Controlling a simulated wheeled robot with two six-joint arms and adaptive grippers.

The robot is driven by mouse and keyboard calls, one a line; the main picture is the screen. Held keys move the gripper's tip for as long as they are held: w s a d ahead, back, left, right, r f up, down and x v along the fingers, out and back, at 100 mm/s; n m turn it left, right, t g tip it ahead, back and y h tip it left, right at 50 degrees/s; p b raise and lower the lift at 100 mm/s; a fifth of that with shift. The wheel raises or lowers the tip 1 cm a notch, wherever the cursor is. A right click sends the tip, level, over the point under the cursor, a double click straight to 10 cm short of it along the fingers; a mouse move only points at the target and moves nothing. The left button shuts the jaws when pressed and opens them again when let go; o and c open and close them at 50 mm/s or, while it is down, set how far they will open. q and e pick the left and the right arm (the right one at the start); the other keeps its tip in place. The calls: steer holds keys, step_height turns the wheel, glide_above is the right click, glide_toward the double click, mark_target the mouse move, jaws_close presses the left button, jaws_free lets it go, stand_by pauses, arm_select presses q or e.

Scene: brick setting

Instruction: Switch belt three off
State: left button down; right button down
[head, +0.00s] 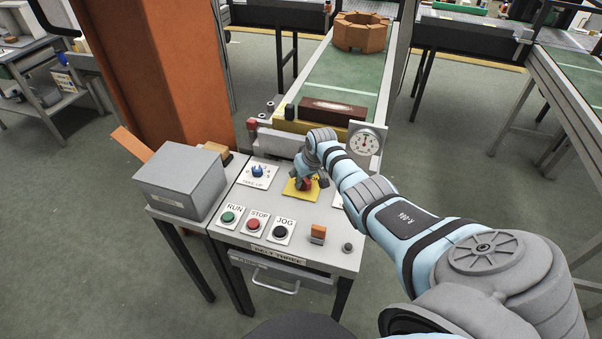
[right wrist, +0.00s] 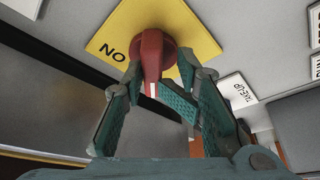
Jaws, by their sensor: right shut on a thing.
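The control panel (head: 262,205) carries a plate reading BELT THREE (head: 276,255). A red rotary knob (right wrist: 152,52) with a white mark on its grip sits on a yellow plate (right wrist: 118,27). The plate (head: 288,188) also shows in the head view, partly hidden by my gripper. In the right wrist view, visible lettering on it reads "NO", probably upside-down ON. The white mark points toward the bottom of that view. My right gripper (head: 307,180) is over the plate, its fingers shut on the knob. My left gripper is not in view.
RUN (head: 228,217), STOP (head: 254,225) and JOG (head: 280,231) buttons line the panel front. A TAKE UP dial (head: 257,171) is left of the plate. A grey box (head: 179,181) stands left, a gauge (head: 365,143) right. The belt (head: 340,76) behind carries a brown ring (head: 361,34) and brick (head: 332,112).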

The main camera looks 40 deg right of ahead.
steer(key=shift+s+d+f, duration=0.25)
steer(key=shift+s+d, duration=0.05)
steer(key=shift+d, duration=0.05)
steer(key=c, duration=1.6)
jaws_free()
steer(key=shift+o, duration=0.2)
steer(key=shift+w+d+f, duration=0.15)
steer(key=shift+d+f, duration=0.05)
steer(key=shift+f, duration=0.05)
steer(key=shift+a, duration=0.1)
steer(key=shift+r, duration=0.2)
steer(key=v, duration=1.2)
steer(key=shift+w, duration=0.25)
steer(key=shift+a, duration=0.2)
